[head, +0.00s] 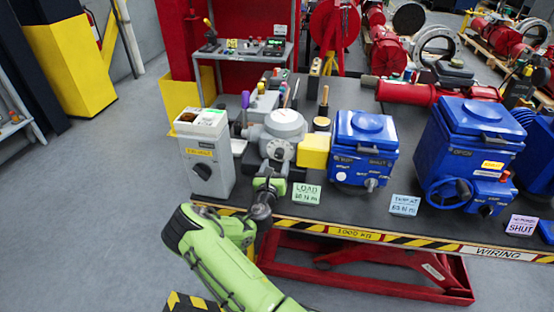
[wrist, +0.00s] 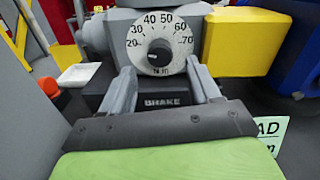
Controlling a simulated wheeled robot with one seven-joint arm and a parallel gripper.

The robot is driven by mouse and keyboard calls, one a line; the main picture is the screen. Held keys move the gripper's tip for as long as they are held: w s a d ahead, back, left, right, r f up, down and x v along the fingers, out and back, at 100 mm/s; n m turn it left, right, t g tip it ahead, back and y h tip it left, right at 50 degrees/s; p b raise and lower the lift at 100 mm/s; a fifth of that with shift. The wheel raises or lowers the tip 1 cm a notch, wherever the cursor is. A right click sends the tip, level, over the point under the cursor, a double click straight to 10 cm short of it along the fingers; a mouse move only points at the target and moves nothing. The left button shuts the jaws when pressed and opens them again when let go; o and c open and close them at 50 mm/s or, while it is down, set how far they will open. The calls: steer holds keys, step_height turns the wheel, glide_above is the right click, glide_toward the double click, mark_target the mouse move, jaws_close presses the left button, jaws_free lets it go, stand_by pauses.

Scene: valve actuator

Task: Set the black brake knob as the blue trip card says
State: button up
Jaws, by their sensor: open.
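The black brake knob (wrist: 160,55) sits at the centre of a round pale dial (wrist: 140,32) marked 20 to 70, above a block labelled BRAKE. I cannot tell which number the knob points at. The dial also shows in the head view (head: 279,152). The blue trip card (head: 405,205) lies on the bench to the right; it begins "TRIP AT", and its number is too small to read surely. My gripper (wrist: 162,78) is open in front of the dial, its fingers low on either side of the knob, with nothing between them. In the head view my gripper (head: 270,183) is partly hidden.
A green LOAD card (head: 307,194) lies right of my gripper. A grey box with a black switch (head: 206,160) stands left of it. A yellow block (head: 314,151) and a blue actuator (head: 363,148) stand right of the dial. A larger blue actuator (head: 470,150) stands farther right.

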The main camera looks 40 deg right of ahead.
mark_target(279, 157)
steer(key=x, duration=0.3)
steer(key=shift+w+d, duration=0.2)
steer(key=shift+d, duration=0.05)
steer(key=shift+c, duration=0.2)
steer(key=c, duration=1)
